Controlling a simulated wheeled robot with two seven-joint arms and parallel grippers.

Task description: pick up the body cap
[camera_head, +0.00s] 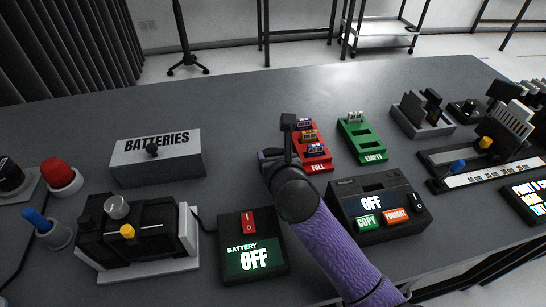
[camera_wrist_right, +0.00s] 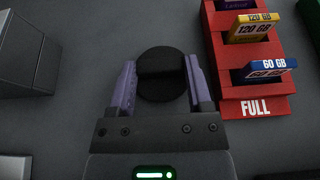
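The body cap (camera_wrist_right: 162,88) is a round black disc with a raised ridge across it, seen in the right wrist view against the grey table. My right gripper (camera_wrist_right: 160,62) is open, with one purple finger on each side of the cap. I cannot tell whether the fingers touch it. In the head view my right gripper (camera_head: 270,157) is low over the table, left of the red rack, and the cap is hidden behind my wrist. My left gripper is not in view.
The red "FULL" rack (camera_head: 318,167) with several cartridges stands close right of my gripper. The batteries box (camera_head: 155,159) is to the left, the "OFF" battery switch (camera_head: 252,262) in front, and the copy/format device (camera_head: 372,185) right. A green "EMPTY" rack (camera_head: 374,155) is beyond.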

